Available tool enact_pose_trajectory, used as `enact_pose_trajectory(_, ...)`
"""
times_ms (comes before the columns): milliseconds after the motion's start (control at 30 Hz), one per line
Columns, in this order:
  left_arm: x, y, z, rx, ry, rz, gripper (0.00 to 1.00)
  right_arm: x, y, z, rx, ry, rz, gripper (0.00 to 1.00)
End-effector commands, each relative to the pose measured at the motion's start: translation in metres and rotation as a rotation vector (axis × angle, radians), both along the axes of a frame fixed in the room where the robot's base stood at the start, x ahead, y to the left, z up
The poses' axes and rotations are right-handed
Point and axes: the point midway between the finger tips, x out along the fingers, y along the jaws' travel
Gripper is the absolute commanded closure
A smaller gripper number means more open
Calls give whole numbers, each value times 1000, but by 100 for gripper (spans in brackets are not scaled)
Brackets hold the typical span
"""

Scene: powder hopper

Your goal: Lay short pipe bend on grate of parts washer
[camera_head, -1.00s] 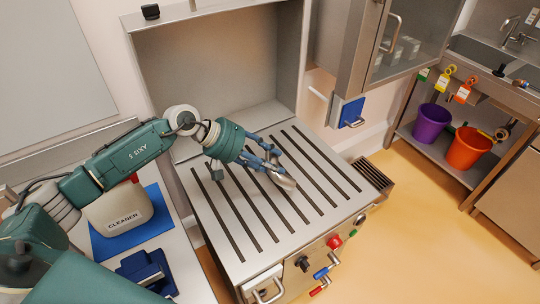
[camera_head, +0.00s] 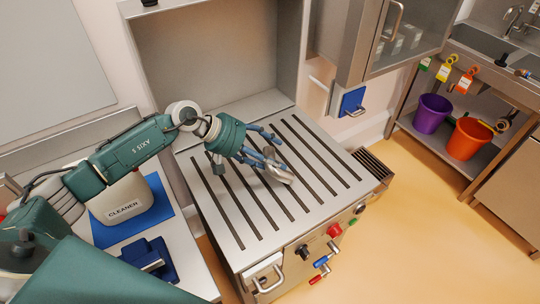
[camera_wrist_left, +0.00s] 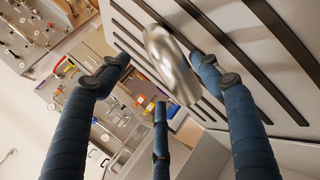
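The short pipe bend (camera_head: 279,173) is a shiny metal curved piece. It lies on the slotted grate (camera_head: 236,200) of the parts washer, near the middle; it also shows in the left wrist view (camera_wrist_left: 170,62). My left gripper (camera_head: 270,151) is just above and beside the bend, with its blue fingers spread. In the left wrist view the fingers (camera_wrist_left: 160,78) stand wide apart, and the bend lies past their tips between two of them. I cannot tell whether any finger still touches it. My right gripper is not in view.
The washer's tall back panel (camera_head: 218,55) stands behind the grate. Knobs and valves (camera_head: 333,247) line its front. A cleaner container (camera_head: 123,200) on a blue mat stands left, under my arm. Purple (camera_head: 432,113) and orange (camera_head: 469,139) buckets are at far right. Most of the grate is clear.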

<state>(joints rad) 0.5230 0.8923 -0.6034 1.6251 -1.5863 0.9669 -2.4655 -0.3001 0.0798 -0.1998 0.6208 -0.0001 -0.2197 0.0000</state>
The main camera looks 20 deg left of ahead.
Motion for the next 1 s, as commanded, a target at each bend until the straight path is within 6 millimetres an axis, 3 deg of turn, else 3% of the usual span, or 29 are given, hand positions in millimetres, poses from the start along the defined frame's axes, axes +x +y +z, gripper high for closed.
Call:
enact_pose_trajectory(267,-5,11,9,3,-1,2,36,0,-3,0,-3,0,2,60)
enact_pose_trajectory(700,-39,67,66,3,2,2,36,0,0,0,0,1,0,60)
enact_pose_trajectory(1000,-46,78,79,1,0,0,36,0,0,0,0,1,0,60)
